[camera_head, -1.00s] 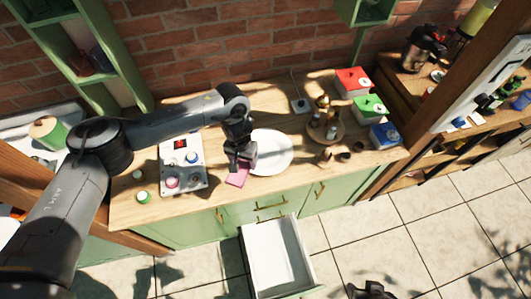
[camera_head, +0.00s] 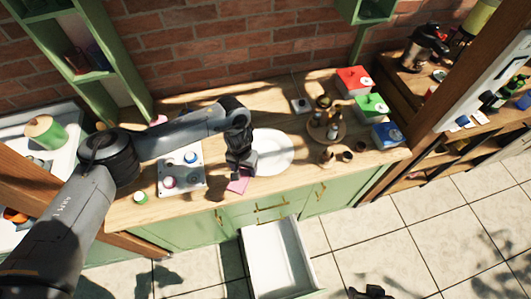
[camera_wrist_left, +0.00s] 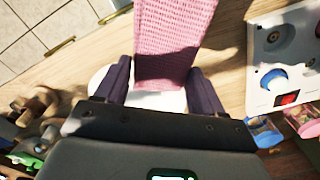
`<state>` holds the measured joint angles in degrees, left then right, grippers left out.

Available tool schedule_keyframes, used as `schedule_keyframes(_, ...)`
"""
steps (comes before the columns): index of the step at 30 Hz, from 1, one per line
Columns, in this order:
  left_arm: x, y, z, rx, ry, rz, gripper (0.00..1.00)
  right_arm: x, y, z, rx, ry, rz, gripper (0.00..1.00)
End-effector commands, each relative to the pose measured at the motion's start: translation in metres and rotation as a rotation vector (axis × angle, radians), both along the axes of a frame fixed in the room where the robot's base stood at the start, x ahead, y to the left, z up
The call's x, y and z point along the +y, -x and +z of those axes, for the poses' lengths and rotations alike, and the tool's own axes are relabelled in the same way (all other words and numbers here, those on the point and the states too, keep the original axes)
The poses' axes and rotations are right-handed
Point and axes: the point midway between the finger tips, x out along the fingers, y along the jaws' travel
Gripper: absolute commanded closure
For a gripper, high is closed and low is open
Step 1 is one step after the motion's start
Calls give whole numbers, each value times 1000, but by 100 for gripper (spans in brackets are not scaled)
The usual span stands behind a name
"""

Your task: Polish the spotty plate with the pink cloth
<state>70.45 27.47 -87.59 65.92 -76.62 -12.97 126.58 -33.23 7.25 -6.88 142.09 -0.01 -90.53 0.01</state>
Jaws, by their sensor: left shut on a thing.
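The pink cloth (camera_head: 238,185) hangs from my left gripper (camera_head: 240,172) at the front left of the white plate (camera_head: 280,150). In the left wrist view the cloth (camera_wrist_left: 175,40) runs between the two dark fingers (camera_wrist_left: 160,88), which are shut on it. The plate lies on the wooden counter, and the gripper covers its left part. White plate surface also shows behind the fingers in the wrist view (camera_wrist_left: 97,78). I cannot make out spots on it or whether the cloth touches it. A dark piece at the bottom edge, likely my right gripper (camera_head: 370,292), is mostly cut off.
A white panel with knobs (camera_head: 181,172) lies left of the plate. A round wooden tray with bottles (camera_head: 327,128) stands to its right, with red (camera_head: 352,80), green (camera_head: 371,106) and blue (camera_head: 387,135) boxes beyond. An open drawer (camera_head: 275,255) juts out below the counter.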

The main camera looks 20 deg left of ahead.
Motion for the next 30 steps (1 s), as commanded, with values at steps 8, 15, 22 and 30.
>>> schedule_keyframes(8, 0, 0, -19, 1, 1, -1, 54, 1, 0, -9, 1, -5, -4, 57)
schedule_keyframes(15, 0, 0, -33, 1, 0, 0, 54, 2, 0, -16, 0, -9, -6, 57)
schedule_keyframes(22, -1, 0, -47, 1, 1, -1, 54, 2, 0, -23, 1, -11, -7, 57)
schedule_keyframes(30, 0, 0, -63, 1, 1, 0, 54, 2, 0, -31, 0, -8, -5, 57)
